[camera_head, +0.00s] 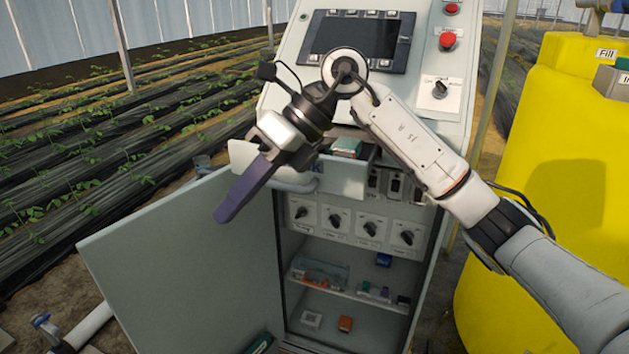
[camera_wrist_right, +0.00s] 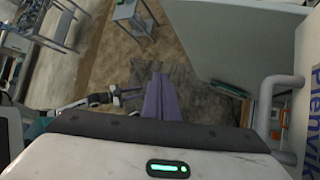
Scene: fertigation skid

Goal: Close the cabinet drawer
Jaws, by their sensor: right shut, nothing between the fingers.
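The cabinet drawer (camera_head: 335,178) stands out from the front of the grey cabinet below its sloped control panel. A small green-topped box (camera_head: 346,147) shows inside it. The drawer's bar handle (camera_head: 291,187) is on its front and also shows at the right of the right wrist view (camera_wrist_right: 264,108). My right gripper (camera_head: 226,210) has long purple fingers, shut and empty. In the head view it overlaps the drawer's left front, pointing down-left; I cannot tell if it touches. Its fingers also show in the right wrist view (camera_wrist_right: 161,97). My left gripper (camera_wrist_right: 126,95) seems to show small there; its opening is unclear.
The cabinet door (camera_head: 185,265) hangs wide open to the left under the drawer. Inside are a row of rotary switches (camera_head: 352,228) and shelves with small items. A yellow tank (camera_head: 560,170) stands at right. Plant rows lie at left.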

